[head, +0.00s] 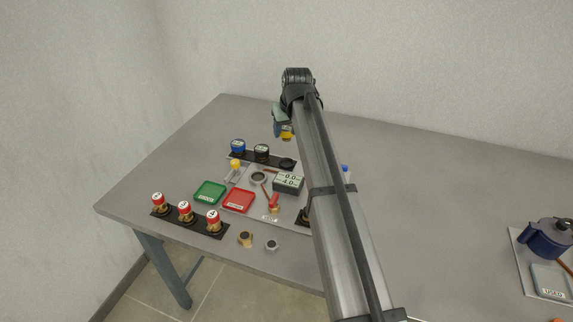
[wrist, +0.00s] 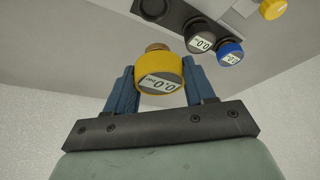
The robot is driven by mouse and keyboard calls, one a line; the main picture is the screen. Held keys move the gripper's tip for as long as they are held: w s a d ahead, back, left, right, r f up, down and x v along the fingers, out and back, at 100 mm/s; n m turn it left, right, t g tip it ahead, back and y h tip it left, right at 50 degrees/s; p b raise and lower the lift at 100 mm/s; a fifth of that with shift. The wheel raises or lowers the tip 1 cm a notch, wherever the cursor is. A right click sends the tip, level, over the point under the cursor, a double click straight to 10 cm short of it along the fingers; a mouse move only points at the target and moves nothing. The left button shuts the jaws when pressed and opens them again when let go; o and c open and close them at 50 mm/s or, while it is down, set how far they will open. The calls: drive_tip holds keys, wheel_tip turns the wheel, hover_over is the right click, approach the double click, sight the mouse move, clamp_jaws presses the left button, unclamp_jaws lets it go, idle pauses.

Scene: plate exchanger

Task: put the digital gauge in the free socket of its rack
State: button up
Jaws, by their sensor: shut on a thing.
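The yellow digital gauge (wrist: 160,72) has a small display reading zeros and a brass stem. My gripper (wrist: 157,82) is shut on it, one blue finger on each side. In the head view the gauge (head: 287,135) hangs under my gripper (head: 283,128), above the table behind the rack. The dark rack (head: 270,159) holds a blue gauge (head: 238,146) and a black gauge (head: 261,152). Its free socket (head: 287,164) is at the right end. In the wrist view the free socket (wrist: 153,8) is at the top, beside the black gauge (wrist: 199,38) and blue gauge (wrist: 231,51), apart from the held gauge.
In front of the rack are a yellow-handled valve (head: 235,167), a grey display box (head: 289,182), a green tray (head: 210,192) and a red tray (head: 238,201). Several red-topped gauges (head: 184,208) stand at front left. The back left table is clear.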

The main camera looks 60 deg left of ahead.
drive_tip(key=shift+n, duration=0.4)
drive_tip(key=shift+f, duration=0.15)
approach(285, 161)
drive_tip(key=shift+x, duration=2.55)
drive_tip(key=shift+a+f, duration=0.1)
drive_tip(key=shift+f, duration=0.05)
drive_tip(key=o, duration=1.2)
drive_tip(key=v, duration=1.2)
drive_tip(key=shift+w+r, duration=0.2)
drive_tip(key=shift+r, duration=0.05)
